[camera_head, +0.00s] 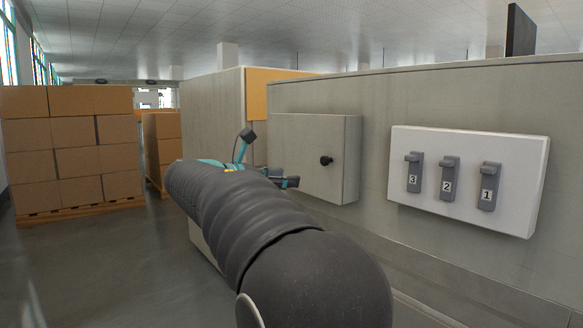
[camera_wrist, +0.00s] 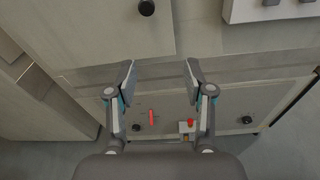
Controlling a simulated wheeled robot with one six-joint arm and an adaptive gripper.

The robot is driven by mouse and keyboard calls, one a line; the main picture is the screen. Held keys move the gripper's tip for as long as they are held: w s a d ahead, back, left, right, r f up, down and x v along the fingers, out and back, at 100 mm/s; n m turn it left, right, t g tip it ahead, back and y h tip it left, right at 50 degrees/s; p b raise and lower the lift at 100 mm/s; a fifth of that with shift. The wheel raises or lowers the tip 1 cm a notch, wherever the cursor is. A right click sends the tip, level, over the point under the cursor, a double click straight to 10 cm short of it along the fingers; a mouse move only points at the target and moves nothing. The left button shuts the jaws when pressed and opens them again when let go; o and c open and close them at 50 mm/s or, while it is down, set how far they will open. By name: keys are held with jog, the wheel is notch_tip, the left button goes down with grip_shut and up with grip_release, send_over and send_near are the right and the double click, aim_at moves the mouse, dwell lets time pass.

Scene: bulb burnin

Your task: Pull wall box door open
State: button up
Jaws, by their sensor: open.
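The grey wall box (camera_head: 300,150) hangs on the partition, and its door looks shut. A round black knob (camera_head: 326,160) sticks out from the door front. In the wrist view the door (camera_wrist: 95,25) fills the upper left, with the knob (camera_wrist: 147,7) at the top edge. My gripper (camera_wrist: 160,72) is open and empty, its two fingers apart below the knob in that view. In the head view my gripper (camera_head: 288,182) shows in front of the box's lower left, mostly hidden behind my arm. The fingers are apart from the knob.
A white panel (camera_head: 520,165) with three numbered grey levers is right of the box. In the wrist view a red handle (camera_wrist: 152,117), a red button (camera_wrist: 190,122) and dark knobs lie lower down. Stacked cartons (camera_head: 70,150) stand at left; the floor (camera_head: 110,265) before them is clear.

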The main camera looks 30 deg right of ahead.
aim_at(323, 160)
jog(key=shift+n+g+h, duration=0.4)
jog(key=shift+n+h, duration=0.1)
jog(key=shift+h, duration=0.3)
jog(key=w+d, duration=0.1)
jog(key=d, duration=0.3)
jog(key=w+d+r, duration=0.1)
jog(key=d, duration=0.4)
jog(key=w+d+r+b, duration=0.1)
jog(key=d, duration=0.4)
jog(key=shift+w+d, duration=0.1)
jog(key=shift+w, duration=0.05)
grip_shut()
